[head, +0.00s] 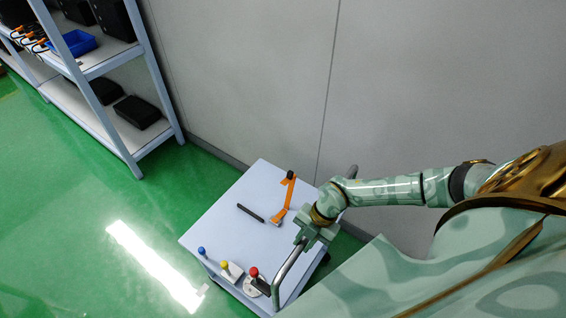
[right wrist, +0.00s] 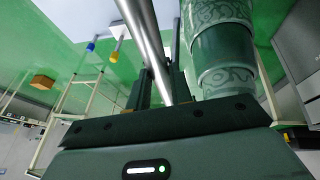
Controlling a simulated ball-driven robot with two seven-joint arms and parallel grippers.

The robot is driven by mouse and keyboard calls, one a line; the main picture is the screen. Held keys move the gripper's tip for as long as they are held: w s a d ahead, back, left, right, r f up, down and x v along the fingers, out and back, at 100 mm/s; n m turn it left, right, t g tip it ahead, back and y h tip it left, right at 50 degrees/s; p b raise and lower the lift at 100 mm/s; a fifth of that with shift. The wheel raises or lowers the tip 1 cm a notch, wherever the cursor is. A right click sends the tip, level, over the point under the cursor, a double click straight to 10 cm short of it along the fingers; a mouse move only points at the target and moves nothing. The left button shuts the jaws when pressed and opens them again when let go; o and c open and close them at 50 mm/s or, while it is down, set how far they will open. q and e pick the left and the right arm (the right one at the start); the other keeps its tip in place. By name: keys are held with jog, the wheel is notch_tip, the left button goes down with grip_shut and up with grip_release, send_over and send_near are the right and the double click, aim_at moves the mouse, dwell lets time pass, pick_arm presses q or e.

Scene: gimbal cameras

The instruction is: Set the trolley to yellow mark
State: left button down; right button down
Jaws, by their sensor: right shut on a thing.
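The trolley (head: 222,232) is a low cart with a pale flat top and a curved metal handle (head: 287,264) at its right side. It stands on the green floor beside the grey wall. My right gripper (head: 306,237) is shut on the handle. In the right wrist view the handle (right wrist: 146,42) runs as a shiny bar down between the fingers. I see no yellow mark on the floor; a small yellow-topped piece (head: 225,266) stands on the trolley's near edge. My left gripper is not in view.
The trolley also carries a blue-topped piece (head: 202,251), a red-topped piece (head: 254,273), a black pen-like rod (head: 250,213) and an orange tool (head: 289,193). A shelf rack (head: 108,141) stands at the upper left. The floor (head: 70,230) left of the trolley is clear.

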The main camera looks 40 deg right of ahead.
jog(key=s, duration=0.1)
jog(key=s+d+p, duration=0.1)
jog(key=s+p, duration=0.1)
jog(key=s, duration=0.1)
jog(key=shift+d, duration=0.25)
jog(key=c, duration=1.3)
grip_release()
jog(key=shift+s, duration=0.1)
jog(key=shift+o, duration=0.2)
jog(key=shift+s, duration=0.15)
jog(key=shift+d+r, duration=0.1)
jog(key=v, duration=1.6)
jog(key=shift+p, duration=0.35)
jog(key=shift+s, duration=0.1)
